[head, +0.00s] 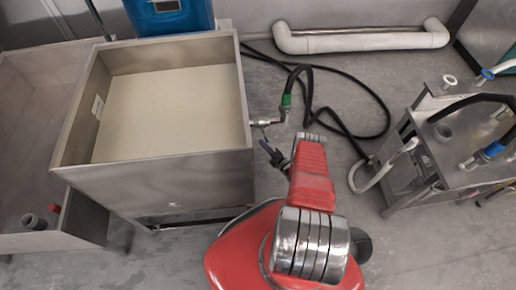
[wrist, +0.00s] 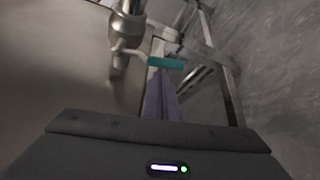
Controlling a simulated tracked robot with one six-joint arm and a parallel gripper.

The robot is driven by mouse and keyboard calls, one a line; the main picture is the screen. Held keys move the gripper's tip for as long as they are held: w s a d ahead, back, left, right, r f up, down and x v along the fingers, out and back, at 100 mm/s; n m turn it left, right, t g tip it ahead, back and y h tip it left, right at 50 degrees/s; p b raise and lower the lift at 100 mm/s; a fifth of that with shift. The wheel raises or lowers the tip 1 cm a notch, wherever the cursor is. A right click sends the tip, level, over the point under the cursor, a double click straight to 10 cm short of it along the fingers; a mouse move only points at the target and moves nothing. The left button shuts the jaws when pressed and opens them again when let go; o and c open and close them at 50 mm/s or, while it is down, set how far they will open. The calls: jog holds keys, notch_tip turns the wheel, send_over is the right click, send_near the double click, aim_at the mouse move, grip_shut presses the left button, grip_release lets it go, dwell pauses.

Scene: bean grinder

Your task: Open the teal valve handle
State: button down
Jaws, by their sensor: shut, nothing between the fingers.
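The teal valve handle (wrist: 166,63) shows in the wrist view as a short teal bar on a pale bent lever. The lever joins a metal valve (wrist: 127,28) on the side of a steel tank. My gripper (wrist: 160,76) is shut and empty, its purple fingers pointing at the handle. The fingertips appear just below the teal bar; I cannot tell whether they touch it. In the head view my gripper (head: 266,146) is beside the tank's right side, just below the valve pipe (head: 265,122). The teal handle is not clear there.
The open steel tank (head: 160,190) with a pale inside stands left of my arm. A black hose with a green fitting (head: 287,100) runs from the valve pipe across the floor. A metal cart (head: 430,165) with hoses stands at right.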

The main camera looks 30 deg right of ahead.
jog(key=shift+s+d+r, duration=0.15)
jog(key=shift+d, duration=0.3)
